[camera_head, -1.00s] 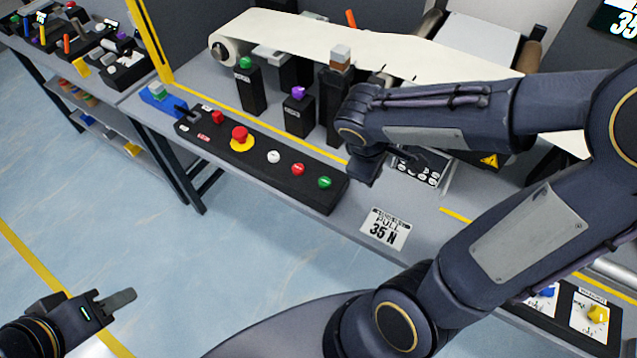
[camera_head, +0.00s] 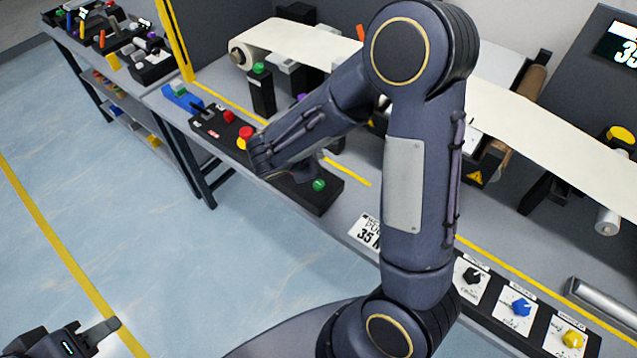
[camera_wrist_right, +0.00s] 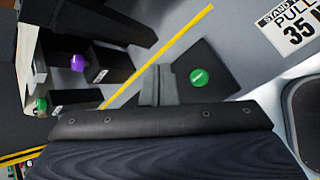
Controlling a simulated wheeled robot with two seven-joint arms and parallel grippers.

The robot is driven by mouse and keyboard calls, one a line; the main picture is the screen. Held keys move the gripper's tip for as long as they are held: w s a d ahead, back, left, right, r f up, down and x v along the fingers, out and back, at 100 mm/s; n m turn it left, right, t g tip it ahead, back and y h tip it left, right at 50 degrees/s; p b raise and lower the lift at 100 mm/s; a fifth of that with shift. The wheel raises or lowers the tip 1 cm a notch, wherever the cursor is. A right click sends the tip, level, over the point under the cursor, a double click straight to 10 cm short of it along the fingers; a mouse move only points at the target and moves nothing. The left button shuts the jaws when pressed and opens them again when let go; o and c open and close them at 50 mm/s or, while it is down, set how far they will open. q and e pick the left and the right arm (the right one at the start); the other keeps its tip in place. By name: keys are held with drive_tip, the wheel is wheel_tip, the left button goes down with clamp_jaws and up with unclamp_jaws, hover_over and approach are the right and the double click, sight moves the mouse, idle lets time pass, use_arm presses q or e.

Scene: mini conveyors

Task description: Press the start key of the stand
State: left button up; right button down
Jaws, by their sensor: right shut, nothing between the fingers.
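The long black key box (camera_head: 325,201) lies on the bench and carries a green key (camera_head: 319,185) at its right end. The green key also shows in the right wrist view (camera_wrist_right: 198,77), uncovered, just right of the fingertips. My right gripper (camera_wrist_right: 158,85) is shut and empty, over the box beside the green key; whether it touches the box I cannot tell. In the head view my right wrist and forearm cover the box's middle. A red mushroom button (camera_head: 246,132) on a yellow ring stays visible. My left gripper (camera_head: 101,331) is low at left, over the floor, away from the bench.
Posts stand behind the box, one with a green knob (camera_head: 259,69) and one with a purple knob (camera_wrist_right: 77,62). A "35 N" label (camera_head: 366,231) lies right of the box. A panel with black, blue and yellow knobs (camera_head: 518,307) is at lower right.

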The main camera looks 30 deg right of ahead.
drive_tip(key=b, duration=0.6)
hover_over(316, 187)
wheel_tip(316, 187, down, 8)
drive_tip(key=shift+r, duration=0.1)
drive_tip(key=shift+f+b, duration=0.45)
drive_tip(key=shift+f, duration=0.05)
drive_tip(key=shift+d, duration=0.1)
idle(1.2)
drive_tip(key=shift+f+b, duration=0.4)
drive_tip(key=shift+b, duration=0.25)
drive_tip(key=shift+f+b, duration=0.45)
drive_tip(key=shift+b, duration=0.1)
idle(0.5)
drive_tip(key=shift+r, duration=0.1)
drive_tip(key=shift+r+p, duration=0.5)
drive_tip(key=shift+r, duration=0.25)
